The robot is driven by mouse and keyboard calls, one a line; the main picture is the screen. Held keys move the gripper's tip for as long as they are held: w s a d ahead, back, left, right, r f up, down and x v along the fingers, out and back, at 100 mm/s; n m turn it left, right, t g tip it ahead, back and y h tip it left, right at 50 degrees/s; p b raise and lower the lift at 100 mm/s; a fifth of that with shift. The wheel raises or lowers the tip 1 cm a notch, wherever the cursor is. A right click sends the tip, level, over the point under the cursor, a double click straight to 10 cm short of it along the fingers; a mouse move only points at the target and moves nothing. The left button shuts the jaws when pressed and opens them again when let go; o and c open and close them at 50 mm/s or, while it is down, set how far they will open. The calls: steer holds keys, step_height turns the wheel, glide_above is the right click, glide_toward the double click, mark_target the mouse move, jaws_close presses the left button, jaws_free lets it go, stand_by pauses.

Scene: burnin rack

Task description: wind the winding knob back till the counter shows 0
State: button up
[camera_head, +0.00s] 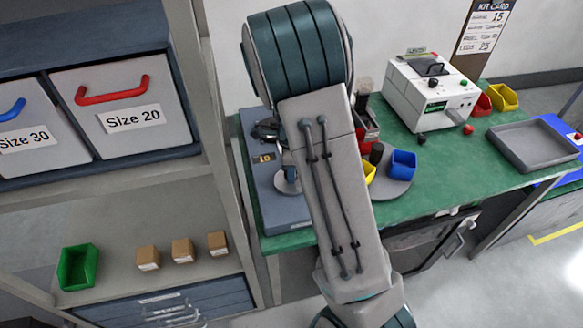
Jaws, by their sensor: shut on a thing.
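A blue-grey machine (283,212) stands at the left end of the green bench, and I take it to be the winder. A small dark display with yellow figures (265,158) sits on it, too small to read surely. A round grey metal part (286,184) and a dark part at its top (265,131) show at the edge of my arm. I cannot tell whether either is the winding knob. My arm crosses in front and covers the machine's right side. My gripper is hidden behind it, so its hold on anything does not show.
Right of my arm, a grey round tray (394,189) holds a blue bin (402,164) and a yellow bin. A white tester (432,92) and a grey tray (535,146) stand farther right on the bench. A shelf post (222,150) stands close on the left.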

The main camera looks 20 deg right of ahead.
steer(key=shift+w, duration=0.1)
steer(key=o, duration=1)
step_height(320, 180, up, 14)
steer(key=shift+f+b, duration=0.1)
steer(key=shift+b, duration=0.5)
